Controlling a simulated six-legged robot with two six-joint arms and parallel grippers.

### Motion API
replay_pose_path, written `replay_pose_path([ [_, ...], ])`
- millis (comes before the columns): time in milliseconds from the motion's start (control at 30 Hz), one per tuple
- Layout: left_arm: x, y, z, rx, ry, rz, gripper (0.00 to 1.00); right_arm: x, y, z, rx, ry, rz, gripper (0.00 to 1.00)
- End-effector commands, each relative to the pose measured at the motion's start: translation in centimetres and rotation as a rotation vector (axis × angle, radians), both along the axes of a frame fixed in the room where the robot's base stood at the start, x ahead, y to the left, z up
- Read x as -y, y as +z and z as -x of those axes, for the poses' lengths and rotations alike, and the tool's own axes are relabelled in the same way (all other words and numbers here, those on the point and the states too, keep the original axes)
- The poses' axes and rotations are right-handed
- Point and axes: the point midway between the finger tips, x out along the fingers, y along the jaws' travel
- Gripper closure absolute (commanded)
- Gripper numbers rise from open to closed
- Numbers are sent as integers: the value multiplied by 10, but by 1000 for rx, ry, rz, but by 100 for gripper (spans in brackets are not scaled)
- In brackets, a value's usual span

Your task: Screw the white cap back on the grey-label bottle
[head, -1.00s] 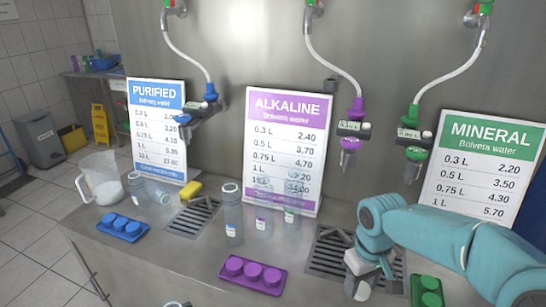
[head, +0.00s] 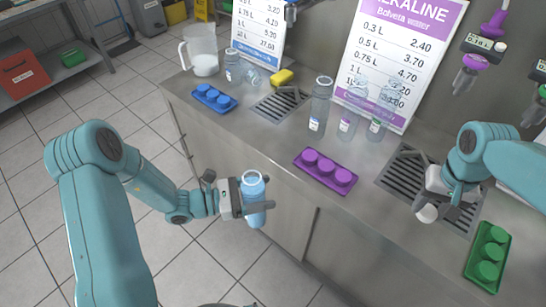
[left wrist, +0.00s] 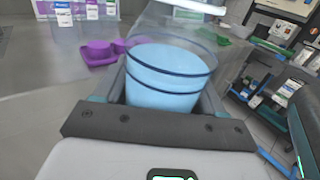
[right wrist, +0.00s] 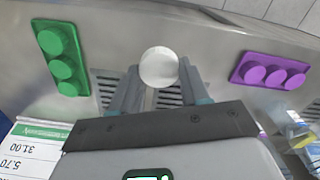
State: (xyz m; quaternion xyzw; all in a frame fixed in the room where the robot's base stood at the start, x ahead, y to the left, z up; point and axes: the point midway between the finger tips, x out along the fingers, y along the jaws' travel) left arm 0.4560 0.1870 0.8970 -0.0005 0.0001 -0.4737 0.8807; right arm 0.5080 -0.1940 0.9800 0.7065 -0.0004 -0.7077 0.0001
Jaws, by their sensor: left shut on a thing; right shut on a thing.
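My left gripper (head: 252,196) is shut on a clear bottle (head: 254,212) with light blue contents, held upright in front of the counter. The bottle fills the middle of the left wrist view (left wrist: 170,75); its label does not show, and I cannot make out its mouth clearly. My right gripper (head: 436,206) is shut on a white cap (head: 426,214) over the right drain grate. The cap sits between the fingertips in the right wrist view (right wrist: 159,67). Bottle and cap are well apart.
On the counter stand several clear bottles (head: 320,108), a purple cap tray (head: 325,170), a green one (head: 487,257) and a blue one (head: 213,98). A jug (head: 201,52) and yellow sponge (head: 283,77) are at the back. The space between my grippers is free above the counter edge.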

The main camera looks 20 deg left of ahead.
Motion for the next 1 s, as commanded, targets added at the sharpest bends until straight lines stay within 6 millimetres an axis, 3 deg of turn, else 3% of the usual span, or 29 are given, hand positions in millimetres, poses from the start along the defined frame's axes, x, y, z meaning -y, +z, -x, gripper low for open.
replay_pose_path([
  [500, 120, -14, -15, 2, -551, 1, 85, 0, 0, 0, 0, 0, 0, 82],
  [700, 141, -16, -18, -1, -651, 2, 85, 0, 0, 0, 0, 0, 0, 82],
  [1000, 144, -17, -18, -2, -665, 2, 85, 0, 0, 0, 0, 0, 0, 82],
])
